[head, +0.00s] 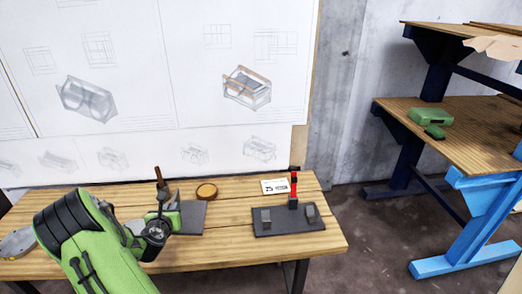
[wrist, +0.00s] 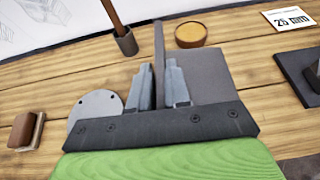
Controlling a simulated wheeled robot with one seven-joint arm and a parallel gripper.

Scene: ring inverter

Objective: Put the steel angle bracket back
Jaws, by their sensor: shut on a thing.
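My gripper (wrist: 158,75) is shut on the upright leg of the steel angle bracket (wrist: 158,42), a thin grey-brown plate standing between the two fingers. A flat grey square (wrist: 210,70) lies just right of the fingers in the wrist view. I cannot tell whether it is the bracket's other leg or a separate plate on the table. In the head view my gripper (head: 163,220) is over the left half of the wooden table, beside that grey square (head: 192,218). The bracket's lower edge is hidden by the fingers.
A dark base (head: 288,229) with two grey blocks and a red-black post stands right. A round amber-topped dish (head: 206,191) and a "25 mm" card (head: 275,186) lie behind. A stick in a holder (wrist: 126,42), a grey disc (wrist: 95,108) and a brown block (wrist: 27,130) are left.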

